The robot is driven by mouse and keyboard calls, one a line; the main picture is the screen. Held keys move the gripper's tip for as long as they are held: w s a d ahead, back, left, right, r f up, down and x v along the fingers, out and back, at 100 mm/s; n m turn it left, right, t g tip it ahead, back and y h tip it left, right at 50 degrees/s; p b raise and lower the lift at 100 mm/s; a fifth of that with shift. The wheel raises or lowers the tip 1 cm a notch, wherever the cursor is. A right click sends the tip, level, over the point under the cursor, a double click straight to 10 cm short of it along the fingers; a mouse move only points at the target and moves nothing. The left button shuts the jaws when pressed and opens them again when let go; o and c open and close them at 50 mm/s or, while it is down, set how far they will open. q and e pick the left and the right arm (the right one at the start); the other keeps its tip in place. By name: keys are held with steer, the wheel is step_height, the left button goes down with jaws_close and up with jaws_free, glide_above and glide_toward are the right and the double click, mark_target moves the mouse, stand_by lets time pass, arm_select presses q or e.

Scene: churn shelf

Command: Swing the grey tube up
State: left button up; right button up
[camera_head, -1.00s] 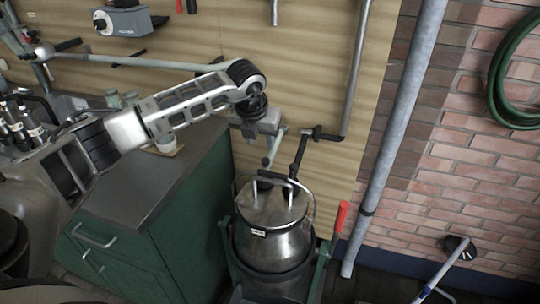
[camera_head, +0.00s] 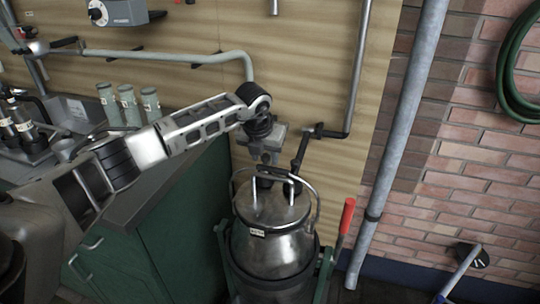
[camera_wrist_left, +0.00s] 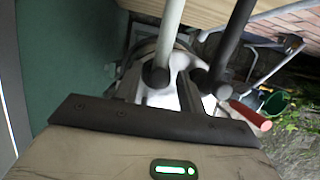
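The grey tube (camera_head: 165,57) is pale grey-green. It runs right along the wooden wall, then bends down and passes behind my left arm; its lower part is hidden in the head view. A pale tube (camera_wrist_left: 172,35) with a black end stands over the churn lid in the left wrist view, and I take it for the same tube. My left gripper (camera_head: 265,158) is just above the metal churn (camera_head: 275,240), by the tube's hidden lower part. Its fingers are too hidden to show whether they are open or shut. My right gripper is not in view.
A black hose (camera_head: 301,150) runs from the wall pipe (camera_head: 358,70) to the churn lid. The churn stands in a cradle with a red handle (camera_head: 347,216). A green cabinet (camera_head: 180,235) is at left, with several pale cups (camera_head: 128,105) behind my arm. A pipe (camera_head: 405,130) stands at right.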

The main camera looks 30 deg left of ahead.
arm_select(q)
steer(key=c, duration=0.7)
steer(key=shift+o, duration=0.2)
steer(key=shift+r, duration=0.15)
steer(key=shift+w+r+p, duration=0.15)
steer(key=shift+r+p, duration=0.9)
steer(key=shift+r, duration=0.6)
steer(key=shift+r, duration=0.1)
